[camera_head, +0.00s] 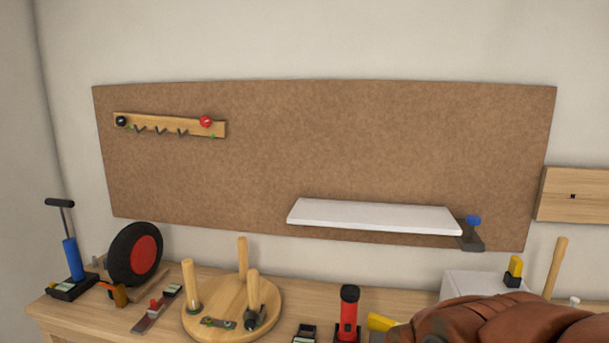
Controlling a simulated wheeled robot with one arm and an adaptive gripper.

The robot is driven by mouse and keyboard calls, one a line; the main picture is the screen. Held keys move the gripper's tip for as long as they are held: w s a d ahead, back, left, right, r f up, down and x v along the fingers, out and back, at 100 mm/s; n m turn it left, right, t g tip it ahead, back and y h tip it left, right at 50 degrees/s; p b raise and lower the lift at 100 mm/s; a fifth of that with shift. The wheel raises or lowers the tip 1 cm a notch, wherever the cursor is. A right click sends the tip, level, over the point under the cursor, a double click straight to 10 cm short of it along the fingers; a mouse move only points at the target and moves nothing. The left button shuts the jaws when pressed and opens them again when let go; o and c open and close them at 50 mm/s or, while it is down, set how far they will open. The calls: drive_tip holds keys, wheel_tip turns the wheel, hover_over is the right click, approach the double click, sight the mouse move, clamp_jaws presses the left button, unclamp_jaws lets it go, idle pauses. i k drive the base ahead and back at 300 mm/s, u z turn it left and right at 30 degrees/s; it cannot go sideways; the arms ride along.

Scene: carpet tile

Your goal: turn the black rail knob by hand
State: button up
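The black rail knob (121,121) is a small round knob at the left end of a wooden rail (170,126). The rail is mounted on the upper left of the brown pegboard (400,140). A red knob (206,121) sits near the rail's right end, and several dark hooks hang between the two knobs. Small green marks show on the rail near each knob. My gripper is not visible in the head view, and nothing touches the black knob.
A white shelf (372,215) with a blue knob (473,221) juts from the board. The workbench (225,268) below holds a blue pump (72,258), a wheel (136,254), an upturned stool (231,306), a red-black flashlight (348,314) and brown leather (500,322). The board around the rail is clear.

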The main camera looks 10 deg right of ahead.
sight(121, 121)
drive_tip(key=u, duration=0.85)
drive_tip(key=i, duration=0.75)
drive_tip(key=u, duration=1.05)
drive_tip(key=i, duration=1.2)
drive_tip(key=z, duration=0.2)
